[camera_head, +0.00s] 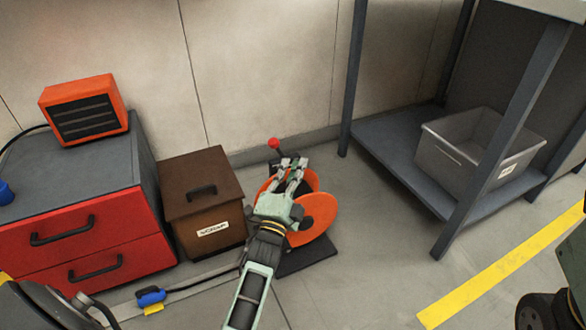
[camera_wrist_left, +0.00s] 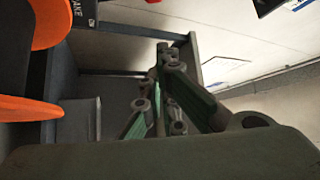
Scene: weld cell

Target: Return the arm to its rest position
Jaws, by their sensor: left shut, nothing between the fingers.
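My left arm reaches up from the bottom middle of the head view. Its gripper (camera_head: 293,168) is over an orange reel (camera_head: 318,212) on a dark base plate and hides part of it. The fingers are shut with nothing between them. In the left wrist view the fingertips (camera_wrist_left: 167,55) also show together and empty. Orange reel parts (camera_wrist_left: 25,108) show at the left of that view, apart from the fingers. My right gripper is not in view.
A red-knobbed lever (camera_head: 274,144) stands behind the reel. A brown lidded scrap box (camera_head: 203,187) and red drawer cabinet (camera_head: 95,246) are to the left. A grey rack (camera_head: 391,168) holding a grey bin (camera_head: 470,142) is to the right.

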